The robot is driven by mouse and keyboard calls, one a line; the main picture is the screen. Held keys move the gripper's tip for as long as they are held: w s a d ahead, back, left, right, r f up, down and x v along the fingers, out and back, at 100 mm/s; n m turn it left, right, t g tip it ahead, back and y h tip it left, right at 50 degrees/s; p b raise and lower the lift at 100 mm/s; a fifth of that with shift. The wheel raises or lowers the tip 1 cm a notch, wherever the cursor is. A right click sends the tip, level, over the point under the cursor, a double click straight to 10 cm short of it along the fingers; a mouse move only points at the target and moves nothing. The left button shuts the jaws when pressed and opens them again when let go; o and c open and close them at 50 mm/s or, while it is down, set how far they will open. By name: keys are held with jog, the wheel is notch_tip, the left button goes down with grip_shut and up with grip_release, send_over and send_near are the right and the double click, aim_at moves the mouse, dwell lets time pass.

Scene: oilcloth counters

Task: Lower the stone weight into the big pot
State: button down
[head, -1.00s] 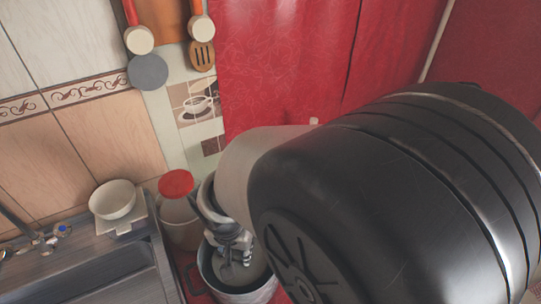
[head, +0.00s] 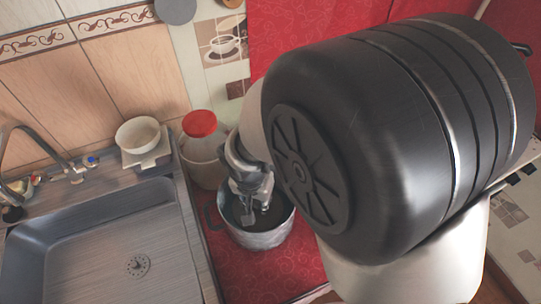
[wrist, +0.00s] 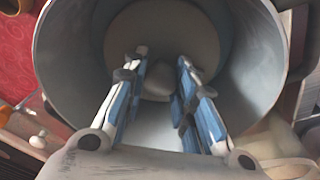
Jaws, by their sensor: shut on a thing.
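The big pot (head: 262,240) is a grey metal pot standing on a red cloth, and its wide inner wall shows in the wrist view (wrist: 262,55). My gripper (head: 250,208) reaches down inside its rim. In the wrist view, my gripper's blue and white fingers (wrist: 162,68) are shut on the stone weight (wrist: 165,38), a pale round disc with a knob between the fingers. The weight lies within the pot's walls. I cannot tell whether it touches the bottom. In the head view the weight is mostly hidden by the fingers and the pot.
A white jar with a red lid (head: 203,150) stands close behind the pot. A sink (head: 95,245) with a faucet (head: 30,150) is at the left. The red cloth (head: 245,275) in front of the pot is clear.

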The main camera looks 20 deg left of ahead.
jog(key=shift+f, duration=0.1)
dwell(0.6)
jog(key=c, duration=1.2)
grip_release()
